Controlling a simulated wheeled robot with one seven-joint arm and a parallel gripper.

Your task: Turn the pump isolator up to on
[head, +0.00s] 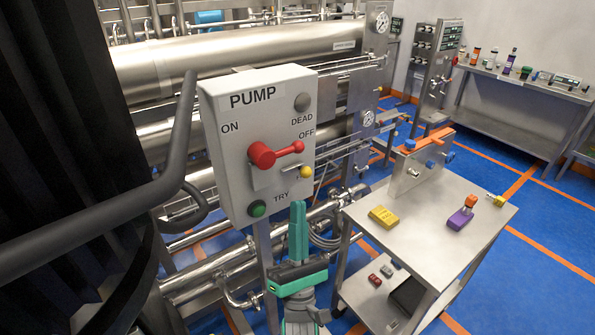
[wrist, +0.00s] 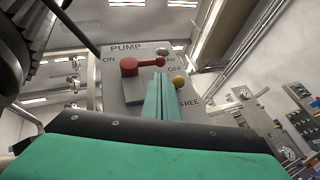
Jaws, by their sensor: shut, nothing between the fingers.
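The pump isolator box (head: 235,150) is a light grey panel labelled PUMP, with ON at upper left, OFF at right, DEAD above it and TRY at the bottom. Its red handle (head: 276,154) points right, toward OFF. A yellow knob (head: 306,172) sits below the handle's tip, and a green button (head: 258,208) is at the bottom. In the wrist view the red handle (wrist: 142,65) also points right. My gripper (head: 298,232) is shut and empty, with green fingers pointing up, below and right of the handle, apart from it. In the wrist view the fingers (wrist: 160,100) cover the panel's lower part.
A steel cart (head: 430,220) stands to the right, with a yellow block (head: 383,216), a purple item (head: 461,218) and a fixture with an orange top. Large steel pipes (head: 230,50) run behind the box. A bench (head: 525,90) is at the far right. Blue floor lies beyond the cart.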

